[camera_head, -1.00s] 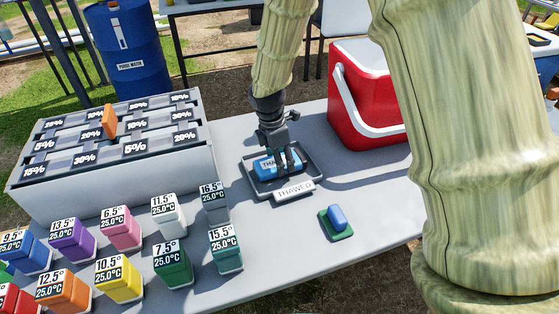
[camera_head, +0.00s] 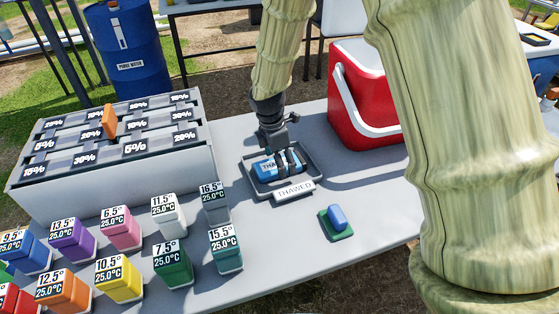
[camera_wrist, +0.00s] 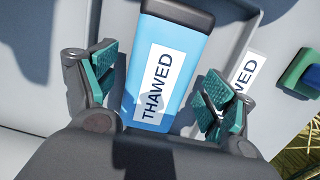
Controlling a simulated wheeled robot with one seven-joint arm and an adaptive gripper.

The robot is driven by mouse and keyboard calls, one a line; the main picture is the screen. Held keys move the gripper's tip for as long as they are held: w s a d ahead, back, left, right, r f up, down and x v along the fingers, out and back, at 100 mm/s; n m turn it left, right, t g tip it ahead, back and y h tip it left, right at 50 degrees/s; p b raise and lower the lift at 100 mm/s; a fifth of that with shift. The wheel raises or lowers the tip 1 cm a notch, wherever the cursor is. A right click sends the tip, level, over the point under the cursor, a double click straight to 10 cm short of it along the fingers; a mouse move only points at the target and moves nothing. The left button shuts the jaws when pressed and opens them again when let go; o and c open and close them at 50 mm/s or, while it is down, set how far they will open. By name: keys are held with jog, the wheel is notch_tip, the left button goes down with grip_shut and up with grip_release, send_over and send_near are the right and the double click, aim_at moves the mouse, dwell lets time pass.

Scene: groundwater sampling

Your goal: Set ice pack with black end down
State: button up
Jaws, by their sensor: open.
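The blue ice pack (camera_head: 267,169) with a white THAWED label lies in the grey tray (camera_head: 256,187) marked THAWED. In the wrist view the ice pack (camera_wrist: 165,55) lies between the fingers, with a dark end at the top of the picture. My gripper (camera_head: 283,163) is over the tray. In the wrist view my gripper (camera_wrist: 160,90) is open, with its teal finger pads apart on either side of the pack and a gap showing at each side. The fingers hide part of the pack in the head view.
A red cooler (camera_head: 362,100) with a white handle stands behind the tray. A small blue block on a green base (camera_head: 336,222) is to the right. Several coloured labelled blocks (camera_head: 172,262) and a grey slotted rack (camera_head: 112,150) fill the left. The table right of the tray is mostly clear.

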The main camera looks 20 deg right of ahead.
aim_at(274, 165)
notch_tip(274, 165, up, 12)
jog(key=a, duration=0.1)
jog(key=shift+a+p, duration=0.4)
jog(key=shift+p, duration=0.05)
